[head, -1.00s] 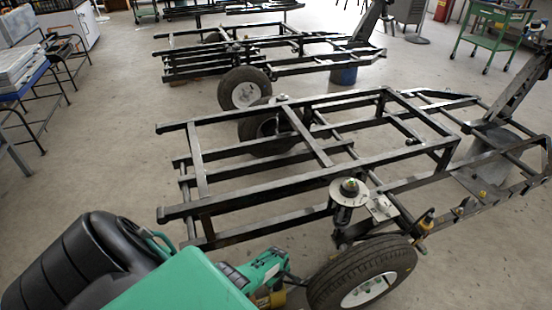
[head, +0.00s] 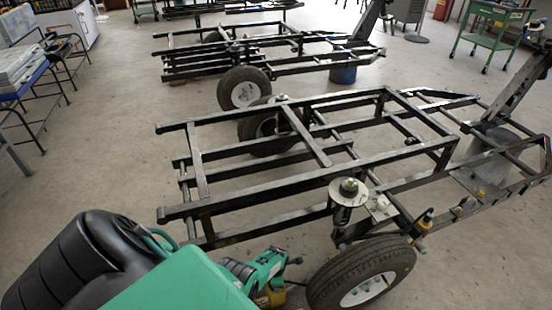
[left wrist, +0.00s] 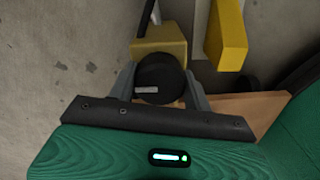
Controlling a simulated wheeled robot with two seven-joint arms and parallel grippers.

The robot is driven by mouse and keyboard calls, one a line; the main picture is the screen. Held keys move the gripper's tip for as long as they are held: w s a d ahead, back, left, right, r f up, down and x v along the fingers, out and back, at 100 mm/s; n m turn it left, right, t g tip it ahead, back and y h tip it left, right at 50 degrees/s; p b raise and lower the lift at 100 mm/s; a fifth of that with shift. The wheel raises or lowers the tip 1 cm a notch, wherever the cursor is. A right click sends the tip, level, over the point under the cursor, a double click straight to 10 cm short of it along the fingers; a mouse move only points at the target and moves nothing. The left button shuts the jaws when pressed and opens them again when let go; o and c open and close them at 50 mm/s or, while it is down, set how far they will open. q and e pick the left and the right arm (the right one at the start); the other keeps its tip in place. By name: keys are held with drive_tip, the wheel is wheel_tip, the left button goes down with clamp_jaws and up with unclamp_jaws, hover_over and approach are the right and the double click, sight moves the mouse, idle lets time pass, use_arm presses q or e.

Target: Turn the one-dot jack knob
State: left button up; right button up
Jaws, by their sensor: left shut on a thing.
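A black round knob (left wrist: 160,78) with a pale bar mark on its face sits in front of a yellow block (left wrist: 160,46) in the left wrist view. My left gripper (left wrist: 160,84) has its grey fingers on either side of the knob and is shut on it. I cannot make out any dots on the knob. In the head view my left gripper (head: 280,277) is low, left of the near wheel (head: 362,274), with yellow jack parts (head: 270,297) beside it. The knob is hidden there. My right gripper is not in view.
A black steel frame (head: 262,189) stands above the wheel, with a spring mount (head: 348,190) by it. A second yellow block (left wrist: 228,35) is close to the right of the knob in the left wrist view. Another frame (head: 285,45) stands behind on open floor.

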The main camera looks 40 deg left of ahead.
use_arm(q)
drive_tip(key=shift+a+n, duration=0.15)
drive_tip(key=shift+n, duration=0.45)
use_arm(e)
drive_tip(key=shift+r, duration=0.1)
use_arm(q)
drive_tip(key=o, duration=1)
drive_tip(key=shift+r, duration=0.1)
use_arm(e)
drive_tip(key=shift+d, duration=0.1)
use_arm(q)
drive_tip(key=shift+r+p, duration=0.35)
drive_tip(key=shift+p, duration=0.05)
wheel_tip(320, 180, up, 5)
drive_tip(key=p, duration=0.4)
drive_tip(key=shift+f, duration=0.1)
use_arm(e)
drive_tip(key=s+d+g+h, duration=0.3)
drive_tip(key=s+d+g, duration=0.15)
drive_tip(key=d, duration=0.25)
use_arm(q)
drive_tip(key=shift+r+p, duration=2.65)
drive_tip(key=shift+r, duration=1.4)
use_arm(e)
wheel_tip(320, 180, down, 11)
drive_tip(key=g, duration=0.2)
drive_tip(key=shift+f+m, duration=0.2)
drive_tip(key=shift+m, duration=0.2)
